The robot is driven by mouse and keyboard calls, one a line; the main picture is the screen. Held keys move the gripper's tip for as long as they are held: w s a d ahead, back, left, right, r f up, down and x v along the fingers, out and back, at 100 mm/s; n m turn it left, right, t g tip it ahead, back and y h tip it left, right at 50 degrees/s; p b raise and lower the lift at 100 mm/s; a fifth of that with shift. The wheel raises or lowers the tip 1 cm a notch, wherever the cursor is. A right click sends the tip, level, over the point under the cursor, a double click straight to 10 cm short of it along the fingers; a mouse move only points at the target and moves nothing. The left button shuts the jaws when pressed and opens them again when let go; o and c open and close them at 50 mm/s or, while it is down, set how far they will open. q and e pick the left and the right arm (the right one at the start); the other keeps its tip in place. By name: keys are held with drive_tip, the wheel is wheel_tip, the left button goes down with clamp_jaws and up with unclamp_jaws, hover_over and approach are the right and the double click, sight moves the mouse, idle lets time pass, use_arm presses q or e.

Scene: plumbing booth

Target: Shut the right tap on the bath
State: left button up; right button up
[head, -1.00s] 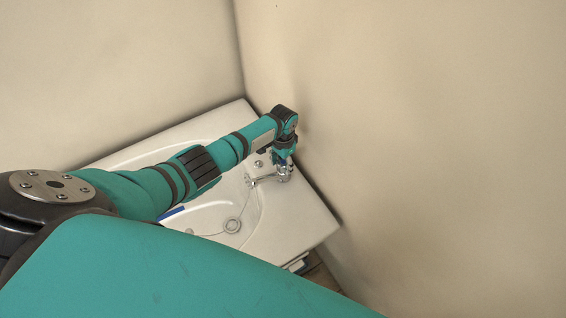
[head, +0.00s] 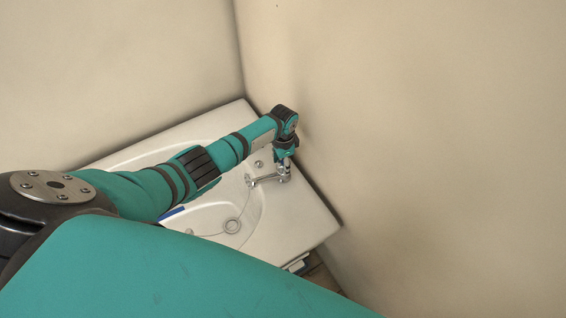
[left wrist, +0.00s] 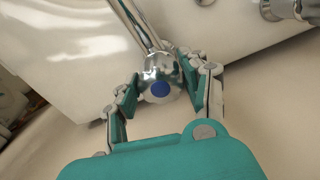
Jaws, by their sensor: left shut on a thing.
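The white bath or basin (head: 312,225) stands in the corner, with a chrome tap (head: 265,180) on its rim near the right wall. In the left wrist view a chrome tap handle with a blue dot (left wrist: 160,88) sits between the fingers of my left gripper (left wrist: 162,90), which is shut on it. In the head view my left gripper (head: 284,158) is over the tap and hides part of it. Another chrome fitting (left wrist: 285,8) shows at the top right of the left wrist view. My right gripper is not in view.
Beige walls meet behind the basin, and the right wall (head: 420,150) is close beside my left gripper. The basin has a round drain (head: 232,226). A blue item (head: 172,212) shows beside my arm.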

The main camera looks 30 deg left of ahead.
use_arm(q)
drive_tip(key=shift+r, duration=0.1)
drive_tip(key=o, duration=1.2)
drive_tip(key=shift+c, duration=0.2)
wheel_tip(320, 180, up, 12)
